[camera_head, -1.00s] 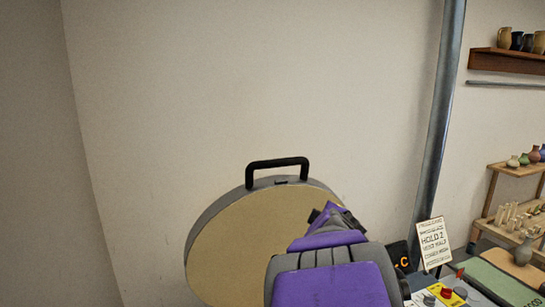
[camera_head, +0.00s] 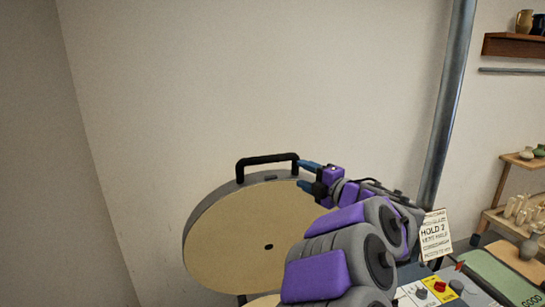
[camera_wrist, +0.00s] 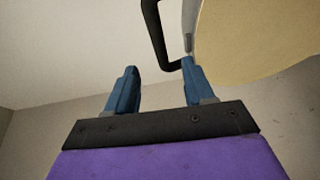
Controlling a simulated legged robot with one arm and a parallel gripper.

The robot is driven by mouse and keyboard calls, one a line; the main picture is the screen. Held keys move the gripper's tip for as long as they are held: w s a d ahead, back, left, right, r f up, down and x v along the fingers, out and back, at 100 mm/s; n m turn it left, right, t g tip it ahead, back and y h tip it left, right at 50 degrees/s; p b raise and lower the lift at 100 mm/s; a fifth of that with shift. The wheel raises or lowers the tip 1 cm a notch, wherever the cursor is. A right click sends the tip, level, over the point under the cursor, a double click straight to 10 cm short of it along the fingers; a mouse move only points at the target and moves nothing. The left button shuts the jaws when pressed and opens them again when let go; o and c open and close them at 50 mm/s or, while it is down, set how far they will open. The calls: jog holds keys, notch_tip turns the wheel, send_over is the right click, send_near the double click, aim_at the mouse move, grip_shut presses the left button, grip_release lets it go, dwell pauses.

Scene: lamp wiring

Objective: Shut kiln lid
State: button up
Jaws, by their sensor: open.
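The kiln lid (camera_head: 235,232) stands raised and tilted, its round cream underside facing me and its grey rim on top. A black handle (camera_head: 266,158) is fixed to the rim's upper edge. My gripper (camera_head: 302,174) is open at the right end of the handle, with blue fingers pointing left. In the wrist view, the handle (camera_wrist: 152,35) and the lid (camera_wrist: 250,40) are ahead of the fingers (camera_wrist: 158,85). The handle's lower corner is close to the right finger; I cannot tell whether they touch. The kiln body is mostly out of view below.
A control panel (camera_head: 440,290) with knobs and a red button is at the lower right, with a "HOLD 2" sign (camera_head: 435,236) behind it. A metal pipe (camera_head: 447,110) rises there. Shelves with pottery (camera_head: 515,210) are far right. The wall left of the lid is clear.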

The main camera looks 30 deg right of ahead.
send_near(261, 161)
jog(key=w, duration=0.5)
jog(key=w+d+p, duration=0.1)
jog(key=w, duration=0.2)
jog(key=w+d, duration=0.1)
jog(key=w, duration=0.1)
jog(key=shift+w+d+f, duration=0.25)
jog(key=shift+w+f, duration=0.1)
jog(key=shift+f, duration=0.05)
jog(key=a, duration=0.1)
jog(key=w+a, duration=0.1)
jog(key=a, duration=0.1)
jog(key=w+a, duration=0.1)
jog(key=shift+a+r+p, duration=0.25)
jog(key=shift+a+p, duration=0.05)
jog(key=shift+p, duration=0.05)
jog(key=d, duration=0.3)
jog(key=shift+d+f, duration=0.25)
jog(key=shift+d, duration=0.1)
jog(key=shift+c, duration=1.4)
jog(key=shift+d, duration=0.2)
jog(key=shift+c, duration=0.7)
jog(key=shift+s+a, duration=0.15)
jog(key=shift+a, duration=0.75)
jog(key=c, duration=0.4)
jog(key=shift+a, duration=0.15)
grip_shut()
